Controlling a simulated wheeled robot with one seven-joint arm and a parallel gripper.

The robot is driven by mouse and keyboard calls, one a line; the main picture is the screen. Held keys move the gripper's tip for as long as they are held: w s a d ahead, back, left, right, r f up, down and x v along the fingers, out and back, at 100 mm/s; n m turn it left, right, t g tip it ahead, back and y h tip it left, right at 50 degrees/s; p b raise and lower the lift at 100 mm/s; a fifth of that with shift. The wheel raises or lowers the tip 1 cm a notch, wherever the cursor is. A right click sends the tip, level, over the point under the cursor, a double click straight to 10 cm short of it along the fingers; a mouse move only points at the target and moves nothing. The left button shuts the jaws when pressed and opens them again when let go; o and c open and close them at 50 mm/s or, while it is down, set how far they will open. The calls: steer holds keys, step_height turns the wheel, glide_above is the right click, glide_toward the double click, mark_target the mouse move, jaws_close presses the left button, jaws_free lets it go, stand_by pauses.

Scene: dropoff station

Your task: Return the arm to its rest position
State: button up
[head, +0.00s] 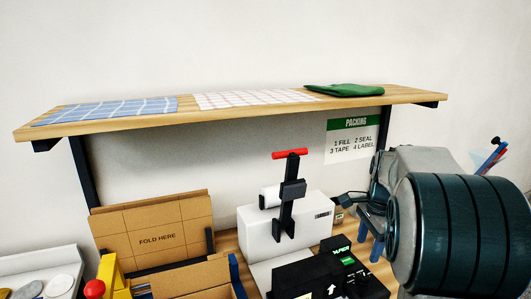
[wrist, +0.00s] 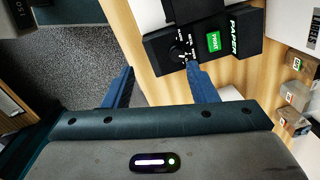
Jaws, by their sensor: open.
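My arm (head: 455,235) fills the right side of the head view, raised over the right part of the bench. My gripper (wrist: 160,85) shows in the wrist view with its two blue fingers spread apart and nothing between them. Its fingers also show in the head view beside the black label device. A black device (wrist: 200,40) marked PAPER, with a green button, lies beyond the right finger in the wrist view. I cannot tell the gap between that finger and the device.
A wooden shelf (head: 230,115) with folded cloths spans above the bench. A white machine (head: 255,235) with a red-handled lever, a cardboard box (head: 150,240) and a yellow item (head: 112,275) stand on the bench. Grey floor (wrist: 75,60) lies left of the bench edge in the wrist view.

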steer(key=s+a+f+n+t, duration=0.1)
steer(key=s+a+n, duration=0.5)
steer(key=s+n, duration=0.2)
steer(key=s+a+f+n+t, duration=0.1)
steer(key=s+a+n, duration=0.5)
steer(key=s, duration=0.7)
steer(key=n, duration=0.2)
steer(key=shift+s+f+n, duration=0.2)
steer(key=shift+s+n, duration=0.1)
